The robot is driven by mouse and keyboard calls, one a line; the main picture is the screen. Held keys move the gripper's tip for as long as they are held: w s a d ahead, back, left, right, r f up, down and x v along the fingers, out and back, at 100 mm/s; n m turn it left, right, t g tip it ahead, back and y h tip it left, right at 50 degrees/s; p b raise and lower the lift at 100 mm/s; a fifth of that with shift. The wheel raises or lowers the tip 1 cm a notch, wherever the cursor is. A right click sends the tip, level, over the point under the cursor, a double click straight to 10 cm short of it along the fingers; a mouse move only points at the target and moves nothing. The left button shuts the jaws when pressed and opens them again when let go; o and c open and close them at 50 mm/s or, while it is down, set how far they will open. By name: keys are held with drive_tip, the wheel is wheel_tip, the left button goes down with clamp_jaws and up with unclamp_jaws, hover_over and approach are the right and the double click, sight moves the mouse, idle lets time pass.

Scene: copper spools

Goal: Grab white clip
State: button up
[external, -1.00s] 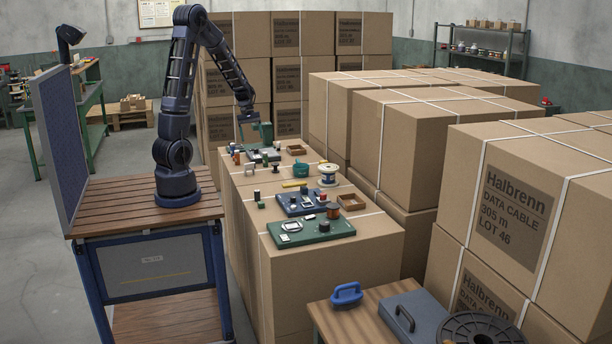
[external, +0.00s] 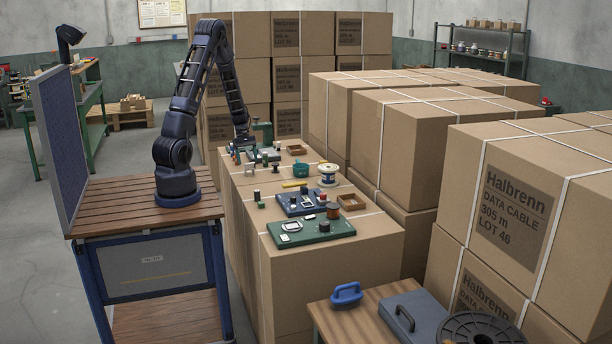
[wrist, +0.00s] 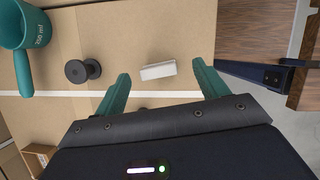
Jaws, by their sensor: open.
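The white clip (wrist: 158,70) is a small pale block lying on the cardboard box top in the wrist view. My gripper (wrist: 160,73) has two teal fingers spread wide, one on each side of the clip in that picture. The clip appears a little beyond the fingertips, and I see no contact with either finger. In the external view my gripper (external: 242,146) is low over the far left part of the box row.
A dark spool (wrist: 82,70) stands left of the clip, with a teal cup (wrist: 22,35) farther left. A white strap crosses the cardboard.

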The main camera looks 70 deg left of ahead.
sight(250, 169)
drive_tip(key=shift+a+x, duration=0.15)
drive_tip(key=shift+x, duration=1.2)
drive_tip(key=shift+a+x, duration=0.15)
drive_tip(key=shift+x, duration=1.2)
drive_tip(key=shift+w+f, duration=0.1)
drive_tip(key=shift+c, duration=0.4)
drive_tip(key=c, duration=1)
